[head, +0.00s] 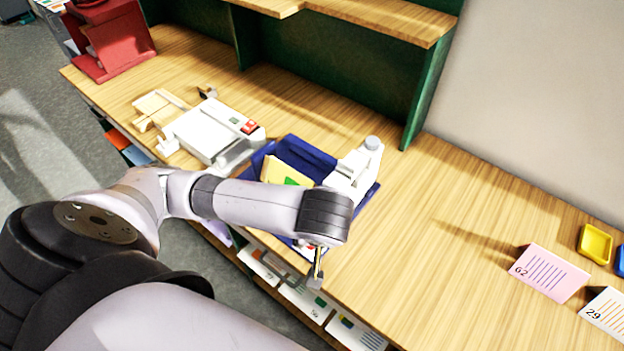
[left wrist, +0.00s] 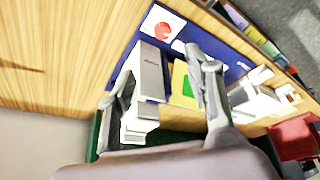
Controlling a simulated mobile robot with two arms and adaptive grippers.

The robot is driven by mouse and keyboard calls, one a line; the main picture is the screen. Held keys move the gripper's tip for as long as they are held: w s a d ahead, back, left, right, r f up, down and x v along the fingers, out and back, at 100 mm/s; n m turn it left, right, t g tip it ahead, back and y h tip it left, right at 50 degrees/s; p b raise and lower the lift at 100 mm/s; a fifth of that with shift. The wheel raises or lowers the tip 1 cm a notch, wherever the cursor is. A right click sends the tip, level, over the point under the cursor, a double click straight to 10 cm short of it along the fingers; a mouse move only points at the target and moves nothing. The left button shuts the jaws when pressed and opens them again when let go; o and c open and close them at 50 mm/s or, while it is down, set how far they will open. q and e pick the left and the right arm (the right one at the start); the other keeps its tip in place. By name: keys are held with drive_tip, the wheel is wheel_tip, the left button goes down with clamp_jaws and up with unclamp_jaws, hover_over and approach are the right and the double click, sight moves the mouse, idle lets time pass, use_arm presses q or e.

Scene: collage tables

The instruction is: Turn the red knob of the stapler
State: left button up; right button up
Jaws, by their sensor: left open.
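A white upright device, apparently the stapler (head: 350,180), stands on a dark blue tray or mat (head: 300,152) with a grey round part at its top. In the left wrist view the white and grey device (left wrist: 150,72) lies between my finger outlines, with no visible grip on it. My left gripper (head: 317,268) is open near the table's front edge, on the near side of the device; it also shows in the left wrist view (left wrist: 163,78). My forearm hides part of the device and tray. No red knob is clear; a red round mark (left wrist: 163,30) shows on a white card.
A yellow pad with a green mark (head: 283,171) lies on the tray. Left of it stands a white machine with a red button (head: 213,133). A red machine (head: 112,40) stands far left. A pink card (head: 549,273) and yellow dish (head: 594,244) are right. The table between is clear.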

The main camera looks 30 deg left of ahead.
use_arm(q)
drive_tip(key=x, duration=1.7)
drive_tip(key=shift+s+a, duration=0.25)
drive_tip(key=shift+r, duration=0.1)
clamp_jaws()
